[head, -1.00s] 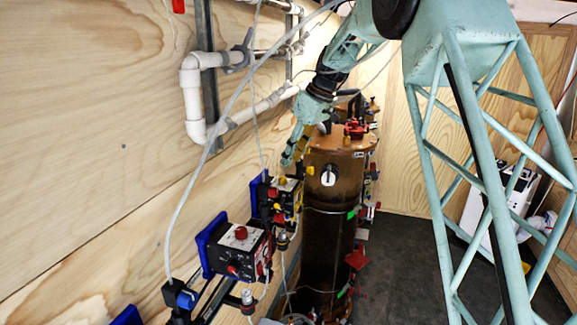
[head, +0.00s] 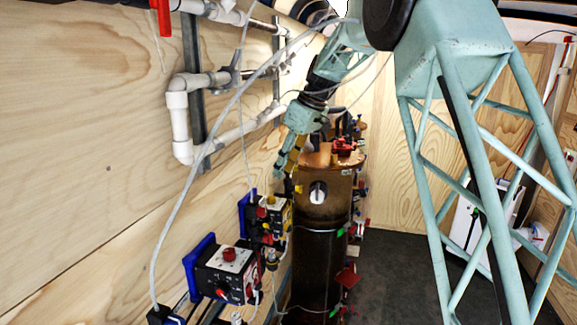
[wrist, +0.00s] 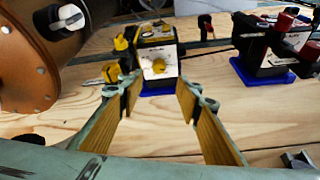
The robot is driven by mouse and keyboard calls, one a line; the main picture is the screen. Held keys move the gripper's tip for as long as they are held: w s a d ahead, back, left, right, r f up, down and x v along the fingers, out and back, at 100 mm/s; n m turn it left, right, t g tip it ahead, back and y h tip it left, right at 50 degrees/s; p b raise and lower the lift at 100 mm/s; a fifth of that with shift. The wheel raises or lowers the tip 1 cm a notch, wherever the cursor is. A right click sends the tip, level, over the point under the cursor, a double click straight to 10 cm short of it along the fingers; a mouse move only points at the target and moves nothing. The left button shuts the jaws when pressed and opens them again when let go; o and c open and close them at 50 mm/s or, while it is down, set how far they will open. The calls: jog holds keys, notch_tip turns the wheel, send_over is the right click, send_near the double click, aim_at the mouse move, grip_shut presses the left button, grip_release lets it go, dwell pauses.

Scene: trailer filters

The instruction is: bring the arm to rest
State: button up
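My gripper (head: 288,163) hangs at the lower end of my pale green arm (head: 325,75), above and a little right of the farther control box. In the wrist view my gripper (wrist: 161,91) has its two fingers spread, with tan inner pads and nothing between them. The farther control box (wrist: 158,50), with a yellow knob on its face, stands beyond the fingertips, apparently apart from them. It shows black and yellow in the head view (head: 279,216). My arm is bent, with the gripper pointing down.
A tall brown cylinder (head: 318,245) with red and yellow fittings stands close right of my gripper. A nearer control box (head: 225,275) is on the plywood wall (head: 90,180). White pipes (head: 179,125) and a loose grey hose run along the wall.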

jog(key=s+d+r+m+h, duration=0.15)
jog(key=s+d+r, duration=0.3)
jog(key=s, duration=0.65)
jog(key=s+d+r+m+t, duration=0.1)
jog(key=s+d+r+m, duration=0.3)
jog(key=s, duration=0.6)
jog(key=s+d+r+h, duration=0.1)
jog(key=s+d+r, duration=0.3)
jog(key=s, duration=0.7)
jog(key=s+d+f+m, duration=0.2)
jog(key=s+d+f, duration=0.1)
jog(key=s, duration=0.8)
jog(key=s+d+f+m+h+b, duration=0.1)
jog(key=s+d+f, duration=0.3)
jog(key=s, duration=0.8)
jog(key=s+d+f+m+t, duration=0.1)
jog(key=s+d+f+m, duration=0.2)
jog(key=s, duration=0.8)
jog(key=shift+s+d+f, duration=0.2)
jog(key=shift+s+d, duration=0.1)
jog(key=shift+d, duration=0.1)
jog(key=shift+h, duration=0.25)
jog(key=shift+c, duration=0.5)
